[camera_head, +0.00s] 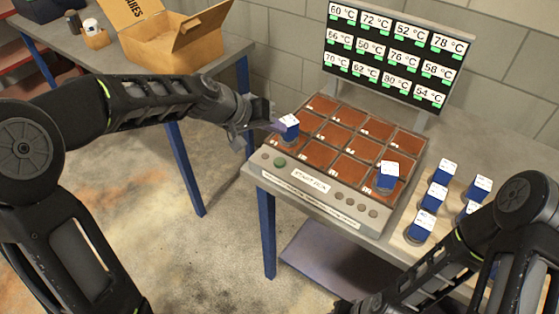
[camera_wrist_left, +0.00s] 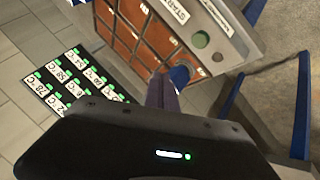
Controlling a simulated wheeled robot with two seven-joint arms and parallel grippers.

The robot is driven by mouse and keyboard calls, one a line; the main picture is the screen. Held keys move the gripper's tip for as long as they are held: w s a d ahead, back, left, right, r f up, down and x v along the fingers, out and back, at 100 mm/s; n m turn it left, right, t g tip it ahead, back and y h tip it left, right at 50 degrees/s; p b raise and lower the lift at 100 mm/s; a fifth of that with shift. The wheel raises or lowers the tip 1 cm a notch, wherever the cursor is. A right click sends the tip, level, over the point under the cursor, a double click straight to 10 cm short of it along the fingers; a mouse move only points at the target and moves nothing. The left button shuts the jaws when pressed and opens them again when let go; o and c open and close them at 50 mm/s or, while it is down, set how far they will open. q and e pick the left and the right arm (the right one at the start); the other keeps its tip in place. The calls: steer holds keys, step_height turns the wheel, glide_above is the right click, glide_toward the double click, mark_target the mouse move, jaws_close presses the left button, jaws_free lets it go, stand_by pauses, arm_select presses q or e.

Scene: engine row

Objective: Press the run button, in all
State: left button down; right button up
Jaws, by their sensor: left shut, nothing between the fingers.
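The green run button (camera_head: 280,162) is at the left end of the panel's grey front strip, beside a "START RUN" label (camera_head: 310,181). It also shows in the left wrist view (camera_wrist_left: 201,39). My left gripper (camera_head: 277,126) is shut, above the panel's left edge, behind the button. Its fingertips are close to a blue block with a white label (camera_head: 290,134) on the left pad; I cannot tell whether they touch. That block also shows at the fingertips in the left wrist view (camera_wrist_left: 181,74). My right arm enters at lower right; its gripper is not visible.
A second blue block (camera_head: 388,176) stands on the front right pad. Several more blue blocks (camera_head: 435,197) stand on the table to the right. A temperature display (camera_head: 396,54) stands behind the panel. An open cardboard box (camera_head: 175,48) is on the left table.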

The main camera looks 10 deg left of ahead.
arm_select(q)
steer(key=b, duration=0.7)
glide_above(277, 163)
step_height(277, 163, down, 8)
steer(key=shift+f, duration=0.4)
stand_by(1.5)
steer(key=shift+f+b, duration=0.4)
steer(key=shift+b, duration=0.4)
steer(key=shift+f+b, duration=0.5)
steer(key=shift+b, duration=0.1)
stand_by(0.3)
steer(key=shift+r, duration=0.1)
steer(key=shift+r+p, duration=0.6)
steer(key=shift+r, duration=0.25)
